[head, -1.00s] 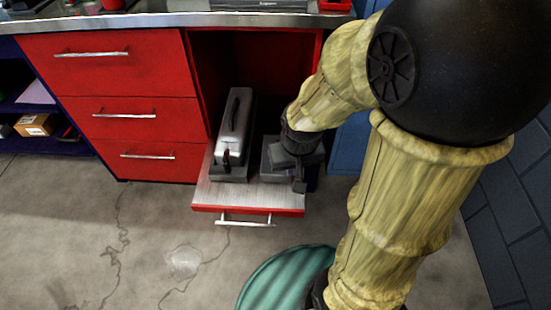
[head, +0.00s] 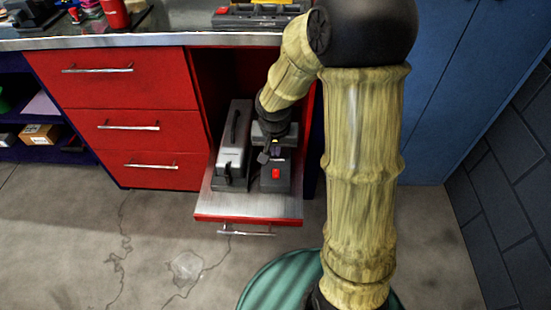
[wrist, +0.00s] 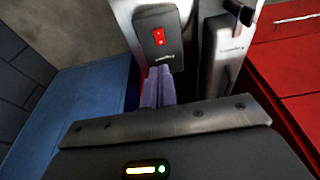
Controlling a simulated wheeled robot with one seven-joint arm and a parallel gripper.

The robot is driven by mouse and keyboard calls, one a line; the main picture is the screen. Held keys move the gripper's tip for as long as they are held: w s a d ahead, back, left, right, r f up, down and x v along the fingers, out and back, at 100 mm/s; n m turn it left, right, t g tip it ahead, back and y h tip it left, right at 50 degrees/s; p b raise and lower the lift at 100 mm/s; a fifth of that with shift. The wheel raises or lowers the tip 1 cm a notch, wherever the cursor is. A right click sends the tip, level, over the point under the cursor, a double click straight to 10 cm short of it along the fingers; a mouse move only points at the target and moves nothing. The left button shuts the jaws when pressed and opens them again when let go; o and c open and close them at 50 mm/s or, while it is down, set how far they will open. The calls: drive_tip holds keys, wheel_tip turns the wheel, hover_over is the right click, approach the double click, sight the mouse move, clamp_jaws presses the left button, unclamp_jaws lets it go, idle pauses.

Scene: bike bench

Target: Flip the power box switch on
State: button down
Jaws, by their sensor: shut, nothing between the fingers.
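The power box (head: 274,186) is a dark box with a bright red switch (head: 276,174) on top. It stands on the right side of the pulled-out drawer. In the wrist view the power box (wrist: 172,60) shows ahead of the fingers with its red rocker switch (wrist: 158,37). I cannot tell which way the rocker is tilted. My gripper (head: 267,155) is shut and empty, over the rear part of the box, just behind the switch in the head view. In the wrist view its fingers (wrist: 158,82) point at the box; contact is unclear.
A grey case with a handle (head: 233,150) stands left of the box on the drawer board (head: 250,207). Red cabinet drawers (head: 120,85) are on the left, a blue cabinet (head: 440,110) on the right. The steel bench top (head: 150,40) is above. The floor in front is mostly clear.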

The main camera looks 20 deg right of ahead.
sight(276, 176)
drive_tip(key=b+x, duration=0.2)
drive_tip(key=x, duration=0.2)
drive_tip(key=b+x, duration=0.2)
drive_tip(key=x, duration=0.2)
drive_tip(key=s+b+x, duration=0.1)
drive_tip(key=b+x, duration=0.1)
drive_tip(key=x, duration=0.2)
drive_tip(key=shift+a+f, duration=0.1)
drive_tip(key=shift+f, duration=0.2)
drive_tip(key=shift+s+f, duration=0.1)
drive_tip(key=shift+f, duration=0.25)
drive_tip(key=shift+f+b, duration=0.4)
drive_tip(key=shift+b, duration=0.25)
drive_tip(key=shift+r, duration=0.2)
drive_tip(key=shift+p, duration=0.3)
drive_tip(key=shift+w+r+p, duration=0.35)
drive_tip(key=shift+w+p, duration=0.25)
